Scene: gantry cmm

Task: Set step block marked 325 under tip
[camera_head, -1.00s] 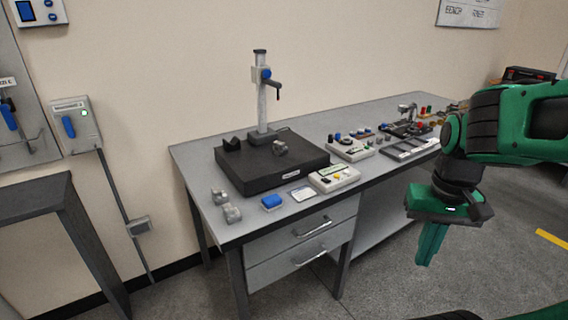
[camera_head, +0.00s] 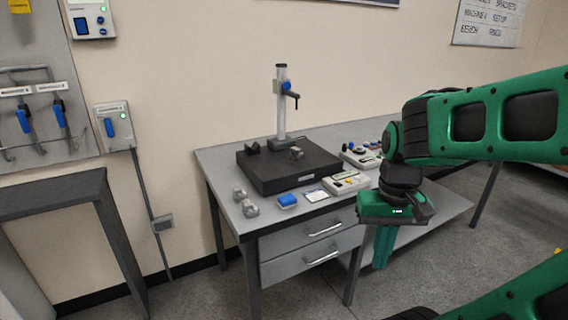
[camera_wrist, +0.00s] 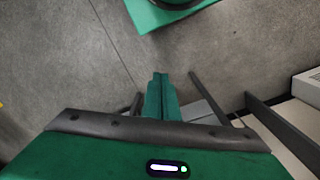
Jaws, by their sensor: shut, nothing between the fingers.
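Two small grey metal blocks, one at the back (camera_head: 240,194) and one in front (camera_head: 250,209), sit on the bench left of the black plate. Another grey piece (camera_head: 296,154) sits on the black plate (camera_head: 270,183) near the stand. Any number on them is too small to read, so I cannot tell which is marked 325. The upright stand (camera_head: 281,105) rises from the plate with a blue knob and a short dark arm (camera_head: 292,95); its tip is too small to make out. My gripper (camera_head: 381,265) is shut and empty, pointing down before the bench; its fingers also show in the wrist view (camera_wrist: 160,80).
The grey bench (camera_head: 222,167) has drawers (camera_head: 300,252) in front. A dark side table (camera_head: 50,188) stands left. Floor between them is open.

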